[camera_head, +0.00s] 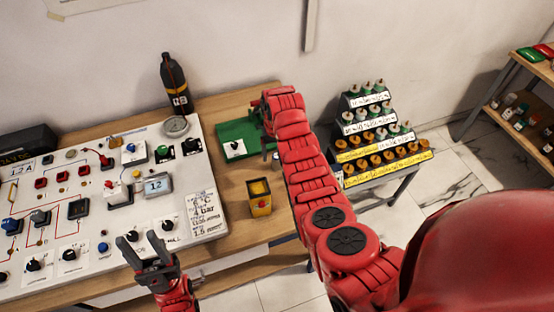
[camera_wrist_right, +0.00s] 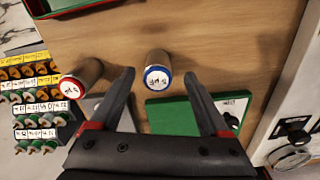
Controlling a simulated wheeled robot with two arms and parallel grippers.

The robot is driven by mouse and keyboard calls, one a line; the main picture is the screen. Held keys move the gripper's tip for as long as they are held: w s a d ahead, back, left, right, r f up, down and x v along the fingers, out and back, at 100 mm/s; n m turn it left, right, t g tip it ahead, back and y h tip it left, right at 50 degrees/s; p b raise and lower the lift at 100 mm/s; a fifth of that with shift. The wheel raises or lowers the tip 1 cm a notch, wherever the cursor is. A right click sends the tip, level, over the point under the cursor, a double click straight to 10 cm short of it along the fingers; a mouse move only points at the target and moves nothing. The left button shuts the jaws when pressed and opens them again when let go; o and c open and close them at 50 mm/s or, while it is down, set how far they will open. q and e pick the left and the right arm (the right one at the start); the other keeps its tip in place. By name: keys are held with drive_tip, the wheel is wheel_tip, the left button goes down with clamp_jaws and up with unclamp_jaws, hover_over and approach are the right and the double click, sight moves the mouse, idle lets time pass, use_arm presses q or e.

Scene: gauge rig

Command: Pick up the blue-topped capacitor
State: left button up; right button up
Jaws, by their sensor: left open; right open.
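The blue-topped capacitor (camera_wrist_right: 157,68) stands on the wooden table in the right wrist view, its blue-ringed white label facing the camera. My right gripper (camera_wrist_right: 160,77) is open, with its two fingertips to either side of the capacitor in the picture. I cannot tell how far above it the fingers are, and they do not grip it. In the head view my right arm mostly hides this spot. My left gripper (camera_head: 143,240) is open and empty at the front edge of the control panel (camera_head: 205,222).
A red-topped capacitor (camera_wrist_right: 78,80) stands close to the left in the wrist view. A green board (camera_wrist_right: 172,116) lies near the fingers. A yellow box (camera_head: 260,204) stands on the table. A stepped rack (camera_head: 366,125) of labelled parts is to the right.

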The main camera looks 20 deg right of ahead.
sight(277, 156)
drive_tip(key=shift+s+d+f+p, duration=0.15)
drive_tip(key=shift+f+p, duration=0.4)
drive_tip(key=shift+f, duration=1.15)
drive_tip(key=shift+c, duration=0.2)
clamp_jaws()
